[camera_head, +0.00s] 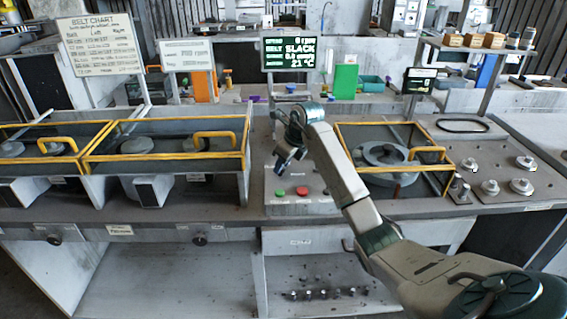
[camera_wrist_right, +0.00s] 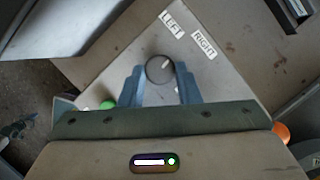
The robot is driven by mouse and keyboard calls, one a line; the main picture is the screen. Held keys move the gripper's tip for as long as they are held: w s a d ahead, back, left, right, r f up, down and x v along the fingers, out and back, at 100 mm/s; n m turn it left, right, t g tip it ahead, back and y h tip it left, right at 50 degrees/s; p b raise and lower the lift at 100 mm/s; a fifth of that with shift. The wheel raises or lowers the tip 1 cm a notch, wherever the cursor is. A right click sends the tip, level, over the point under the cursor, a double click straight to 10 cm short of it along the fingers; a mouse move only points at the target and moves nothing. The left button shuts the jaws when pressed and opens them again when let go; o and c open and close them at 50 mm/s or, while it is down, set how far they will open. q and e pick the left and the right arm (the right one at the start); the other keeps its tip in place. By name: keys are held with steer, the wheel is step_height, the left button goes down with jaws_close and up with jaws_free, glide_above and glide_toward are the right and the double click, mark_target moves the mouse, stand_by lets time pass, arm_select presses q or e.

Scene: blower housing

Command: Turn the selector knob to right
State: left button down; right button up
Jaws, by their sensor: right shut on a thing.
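The selector knob (camera_wrist_right: 160,69) is a dark grey round knob with a short light mark, on a light panel (camera_wrist_right: 110,65). Its mark points up and to the right in the right wrist view, roughly between the LEFT label (camera_wrist_right: 171,23) and the RIGHT label (camera_wrist_right: 204,45); I cannot tell the exact angle. My right gripper (camera_head: 284,163) reaches down over the button panel, and its two blue-grey fingers are shut on the knob from both sides. In the head view the gripper hides the knob. My left gripper is not in view.
On the panel are a green button (camera_head: 280,192) and a red button (camera_head: 302,190) close to the gripper. Yellow-framed covers (camera_head: 200,143) stand to the left, another (camera_head: 420,150) to the right. A screen (camera_head: 289,53) reading BELT SLACK stands behind.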

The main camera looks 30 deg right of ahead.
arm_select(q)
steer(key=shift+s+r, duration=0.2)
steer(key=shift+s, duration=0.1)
arm_select(e)
steer(key=shift+a+m+h, duration=0.2)
steer(key=shift+m+h, duration=0.6)
steer(key=shift+m, duration=1.3)
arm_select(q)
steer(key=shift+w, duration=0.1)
arm_select(e)
steer(key=o, duration=1)
arm_select(q)
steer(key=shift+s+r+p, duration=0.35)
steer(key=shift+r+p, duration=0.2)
steer(key=shift+p, duration=0.35)
arm_select(e)
steer(key=v, duration=1)
steer(key=shift+s+r, duration=0.25)
steer(key=shift+r, duration=0.1)
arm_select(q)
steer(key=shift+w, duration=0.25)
